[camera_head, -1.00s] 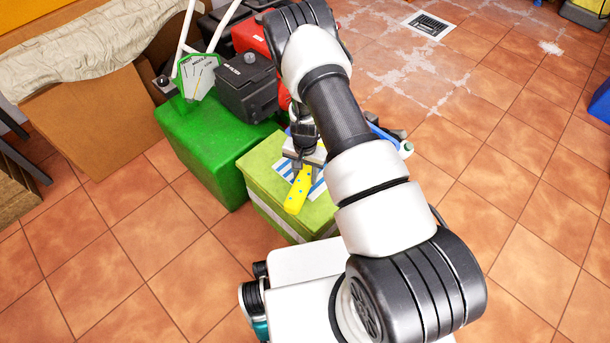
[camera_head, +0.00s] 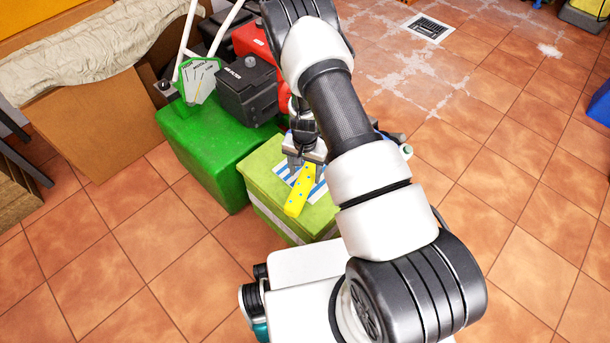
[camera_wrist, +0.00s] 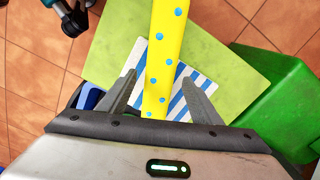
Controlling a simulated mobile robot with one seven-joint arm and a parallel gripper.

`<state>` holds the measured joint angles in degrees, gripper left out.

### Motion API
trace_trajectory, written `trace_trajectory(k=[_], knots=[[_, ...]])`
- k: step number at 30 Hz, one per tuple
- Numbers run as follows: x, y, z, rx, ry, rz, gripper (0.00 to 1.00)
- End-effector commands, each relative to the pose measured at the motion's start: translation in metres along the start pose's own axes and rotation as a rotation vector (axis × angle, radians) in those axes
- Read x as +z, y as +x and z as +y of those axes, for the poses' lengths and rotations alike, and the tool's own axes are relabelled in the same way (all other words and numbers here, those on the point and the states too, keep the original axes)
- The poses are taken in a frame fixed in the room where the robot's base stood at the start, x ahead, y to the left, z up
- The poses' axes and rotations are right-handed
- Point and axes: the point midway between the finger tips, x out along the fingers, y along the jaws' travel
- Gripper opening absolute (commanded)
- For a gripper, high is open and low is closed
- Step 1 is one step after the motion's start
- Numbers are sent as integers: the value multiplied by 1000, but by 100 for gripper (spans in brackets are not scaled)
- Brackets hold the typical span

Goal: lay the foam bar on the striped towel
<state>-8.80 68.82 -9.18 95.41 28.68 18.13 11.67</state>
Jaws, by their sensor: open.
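The foam bar (camera_head: 299,191) is yellow with blue dots. It lies across the blue-and-white striped towel (camera_head: 283,170) on a light green box, with its near end sticking out past the towel. In the wrist view the foam bar (camera_wrist: 165,60) runs from between my fingers to the top edge, over the striped towel (camera_wrist: 204,85). My gripper (camera_wrist: 160,88) is open, one finger on each side of the bar with gaps showing. In the head view my gripper (camera_head: 306,168) is just above the bar's far end, and my arm hides part of the box top.
The light green box (camera_head: 262,185) has bare top around the towel. A darker green box (camera_head: 205,150) stands to its left, with a black and red machine (camera_head: 248,90) behind. A blue item (camera_wrist: 90,97) shows beside my left finger. Tiled floor lies open in front.

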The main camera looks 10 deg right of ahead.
Motion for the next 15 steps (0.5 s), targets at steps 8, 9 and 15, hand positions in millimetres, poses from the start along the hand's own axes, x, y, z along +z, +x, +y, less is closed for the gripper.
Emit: trace_trajectory(k=[8,9,15], knots=[[-1,-64,-1,-1,0,2,59],[0,-70,-1,-1,0,2,59],[-1,-89,-1,-2,0,2,59]])
